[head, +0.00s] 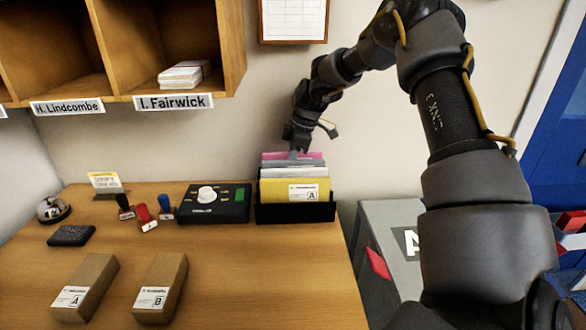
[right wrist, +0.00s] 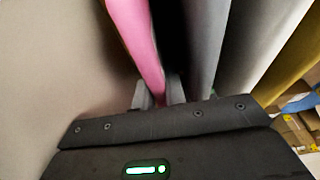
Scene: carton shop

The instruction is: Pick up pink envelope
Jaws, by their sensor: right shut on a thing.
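The pink envelope (head: 308,155) stands at the back of a black file holder (head: 296,214) at the back right of the desk, behind grey envelopes (head: 294,170) and a yellow one (head: 284,189) marked A. My right gripper (head: 299,141) reaches down to it from behind and above. In the right wrist view its fingers (right wrist: 159,93) are shut on the edge of the pink envelope (right wrist: 138,38), with the grey envelopes (right wrist: 209,45) just beside. The envelope's lower part is hidden in the head view. My left gripper is not in view.
A black scale-like device (head: 218,214) with a white knob sits left of the holder. Stamps (head: 143,214), a bell (head: 53,209) and two brown cartons (head: 160,285) are on the desk. Wooden pigeonholes (head: 232,45) hang above left. A grey bin (head: 385,225) stands right of the desk.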

